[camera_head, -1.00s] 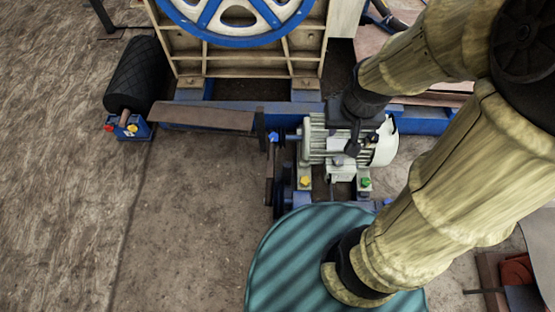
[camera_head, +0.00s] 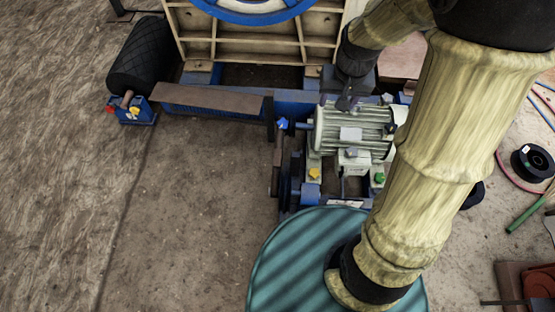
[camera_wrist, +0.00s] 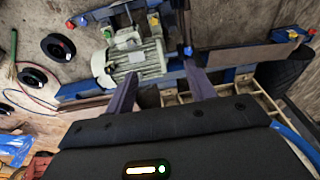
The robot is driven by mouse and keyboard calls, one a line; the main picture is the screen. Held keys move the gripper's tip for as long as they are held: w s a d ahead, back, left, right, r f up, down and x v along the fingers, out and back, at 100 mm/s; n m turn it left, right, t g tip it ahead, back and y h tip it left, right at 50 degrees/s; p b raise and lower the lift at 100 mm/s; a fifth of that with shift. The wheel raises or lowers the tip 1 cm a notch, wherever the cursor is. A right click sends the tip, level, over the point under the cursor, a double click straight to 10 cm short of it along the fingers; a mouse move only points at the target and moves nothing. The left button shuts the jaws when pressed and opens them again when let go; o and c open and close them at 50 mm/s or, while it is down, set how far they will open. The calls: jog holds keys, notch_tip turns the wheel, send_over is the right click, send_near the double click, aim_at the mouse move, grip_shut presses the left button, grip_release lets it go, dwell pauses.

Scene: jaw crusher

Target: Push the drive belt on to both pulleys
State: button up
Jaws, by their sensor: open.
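The ribbed pale green motor (camera_head: 352,133) stands on a blue frame, right of centre in the head view. It also shows in the wrist view (camera_wrist: 140,58). Dark wheel-like parts, which look like pulleys (camera_head: 292,178), sit at its left side. A thin dark upright strip (camera_head: 276,165) beside them may be the drive belt; I cannot tell how it sits. The big blue-rimmed flywheel (camera_head: 250,17) is cut off at the top. My gripper (camera_wrist: 160,90) is open and empty, its two fingers apart above the motor's edge. In the head view its fingertips are small and dark.
A dark roller (camera_head: 143,57) lies on the left, with a brown plate (camera_head: 208,98) running from it towards the motor. A black spool (camera_head: 532,162) and hoses lie on the floor at right. The floor left of the motor is clear.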

jog(key=w+a+f+b, duration=0.2)
jog(key=w+f+b, duration=0.25)
jog(key=f, duration=0.25)
jog(key=w+a+f+g+b, duration=0.1)
jog(key=w+a+f+b, duration=0.2)
jog(key=f+b, duration=0.35)
jog(key=w+a+f+b, duration=0.2)
jog(key=w+f+b, duration=0.25)
jog(key=f, duration=0.35)
jog(key=g+b, duration=0.1)
jog(key=b, duration=1.4)
send_over(278, 154)
notch_tip(278, 154, down, 19)
jog(key=shift+f, duration=0.1)
notch_tip(278, 154, down, 18)
jog(key=b, duration=0.8)
jog(key=shift+r, duration=0.25)
grip_shut()
jog(key=shift+r, duration=0.15)
